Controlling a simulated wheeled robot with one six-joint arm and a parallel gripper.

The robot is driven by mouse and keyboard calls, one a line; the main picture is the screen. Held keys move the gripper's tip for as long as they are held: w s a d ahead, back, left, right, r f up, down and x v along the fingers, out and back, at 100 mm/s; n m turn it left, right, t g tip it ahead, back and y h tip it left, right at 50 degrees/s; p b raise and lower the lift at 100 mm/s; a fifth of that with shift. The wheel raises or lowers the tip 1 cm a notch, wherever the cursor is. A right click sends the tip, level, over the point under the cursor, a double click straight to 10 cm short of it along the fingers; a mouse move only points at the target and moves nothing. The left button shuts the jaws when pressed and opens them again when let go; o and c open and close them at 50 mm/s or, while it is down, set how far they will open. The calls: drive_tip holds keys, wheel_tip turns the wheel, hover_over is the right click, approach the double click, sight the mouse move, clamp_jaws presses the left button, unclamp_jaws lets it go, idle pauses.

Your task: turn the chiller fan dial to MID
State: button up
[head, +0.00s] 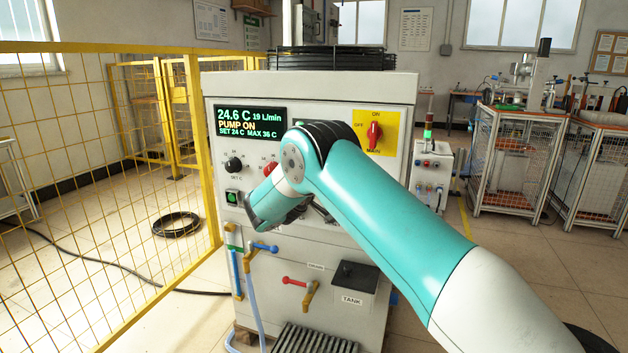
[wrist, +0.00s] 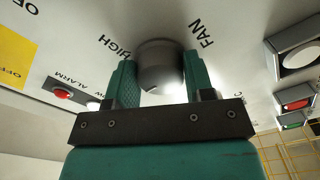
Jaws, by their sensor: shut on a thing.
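The fan dial (wrist: 160,56) is a round grey metal knob on the pale chiller front, next to the printed words FAN and HIGH in the wrist view. My gripper (wrist: 160,82) has its two green fingers on either side of the knob, shut on it. A small pale mark shows at the knob's near edge, but I cannot tell which setting the dial points to. MID is not readable. In the head view the chiller (head: 390,95) stands ahead, and my arm hides the fan dial and the fingers.
The chiller's display (head: 248,122) reads 24.6 C, PUMP ON. Nearby are a black set dial (head: 234,165), a red knob (head: 270,168) and a red main switch (head: 374,134) on yellow. A yellow mesh fence (head: 208,190) stands close on the left. A red alarm lamp (wrist: 62,95) sits beside the gripper.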

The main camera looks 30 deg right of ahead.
drive_tip(key=shift+d+r, duration=0.15)
drive_tip(key=shift+d, duration=0.1)
drive_tip(key=o, duration=0.9)
drive_tip(key=shift+d, duration=0.1)
drive_tip(key=shift+a, duration=0.2)
drive_tip(key=b+v, duration=0.8)
drive_tip(key=v, duration=0.9)
drive_tip(key=shift+s+a, duration=0.1)
drive_tip(key=shift+a, duration=0.05)
